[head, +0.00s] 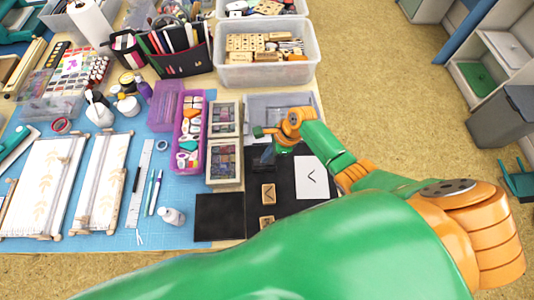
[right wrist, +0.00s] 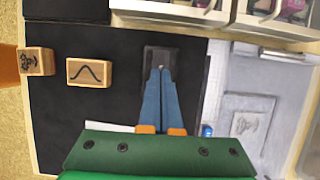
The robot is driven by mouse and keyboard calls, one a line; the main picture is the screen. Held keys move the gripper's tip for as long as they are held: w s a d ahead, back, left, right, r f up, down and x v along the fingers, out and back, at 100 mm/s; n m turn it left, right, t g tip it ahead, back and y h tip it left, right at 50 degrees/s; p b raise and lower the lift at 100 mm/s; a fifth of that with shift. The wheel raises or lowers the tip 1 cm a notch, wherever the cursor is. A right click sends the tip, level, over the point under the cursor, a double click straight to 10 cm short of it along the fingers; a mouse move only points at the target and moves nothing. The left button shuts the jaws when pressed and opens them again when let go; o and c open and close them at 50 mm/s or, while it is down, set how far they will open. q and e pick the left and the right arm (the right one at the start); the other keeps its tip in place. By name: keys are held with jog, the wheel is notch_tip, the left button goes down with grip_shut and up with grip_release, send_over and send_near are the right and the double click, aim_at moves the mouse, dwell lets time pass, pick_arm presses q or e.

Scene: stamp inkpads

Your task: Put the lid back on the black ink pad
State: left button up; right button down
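My right gripper (head: 267,156) points down over the black mat, its hand at the near edge of the grey tray. In the right wrist view, its two blue fingers (right wrist: 160,78) lie side by side with no clear gap. Their tips overlap a small dark rectangular pad (right wrist: 149,56) on the mat, which looks like the black ink pad. I cannot tell whether a lid is on it or whether the fingertips touch it. A grey flat piece with a printed picture (right wrist: 248,118) lies in the grey tray; I cannot tell if it is a lid. My left gripper is not in view.
Two wooden stamps (head: 268,193) (head: 267,221) stand on the black mat (head: 300,205), near a white card (head: 311,177). The grey tray (head: 262,103) lies behind. Wooden boxes (head: 224,176) and a purple tray (head: 176,158) are to the left.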

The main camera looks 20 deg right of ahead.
jog(key=shift+f+b, duration=0.6)
jog(key=shift+f, duration=0.25)
notch_tip(320, 180, up, 3)
jog(key=p, duration=0.3)
jog(key=shift+r, duration=0.1)
notch_tip(320, 180, up, 2)
jog(key=shift+p, duration=1.1)
jog(key=shift+r, duration=0.95)
jog(key=shift+s, duration=0.1)
